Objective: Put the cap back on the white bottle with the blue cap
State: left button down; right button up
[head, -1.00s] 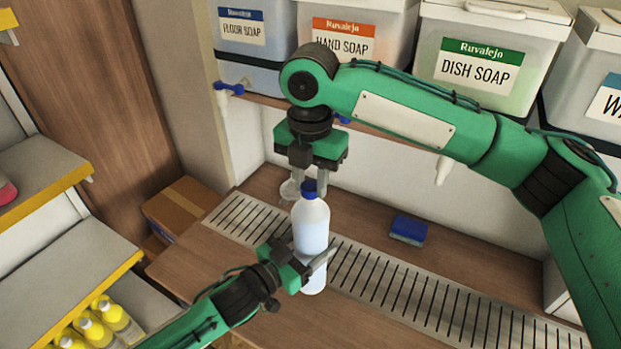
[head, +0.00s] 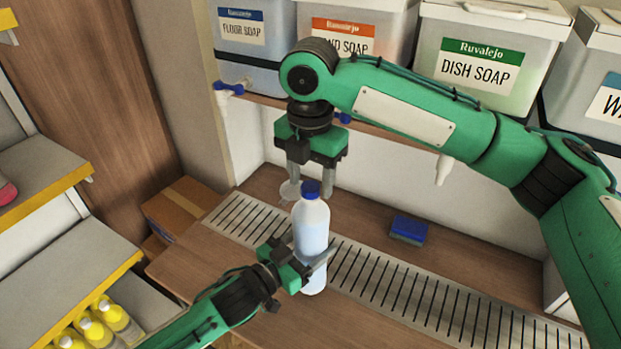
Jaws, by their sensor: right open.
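The white bottle (head: 312,228) stands upright on the slotted metal strip of the counter. Its blue cap (head: 311,189) sits on the neck and looks level. My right gripper (head: 312,186) points down just above and behind the bottle top. Its grey fingers are apart, with the lower ends near the cap, and it holds nothing. My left gripper (head: 309,270) is shut on the lower half of the bottle, with one finger across its right side. The far finger's contact is partly hidden.
A blue sponge (head: 408,230) lies on the counter to the right. Soap containers (head: 476,65) with taps stand on the shelf above. Yellow-capped bottles (head: 97,332) are on the lower left shelf.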

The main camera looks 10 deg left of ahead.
notch_tip(320, 180, up, 4)
jog(key=shift+f, duration=0.15)
jog(key=shift+c, duration=0.2)
jog(key=shift+r+n, duration=0.75)
jog(key=shift+n, duration=0.25)
jog(key=shift+r+n, duration=1)
jog(key=shift+n, duration=0.6)
jog(key=shift+f, duration=0.15)
jog(key=shift+f, duration=3.85)
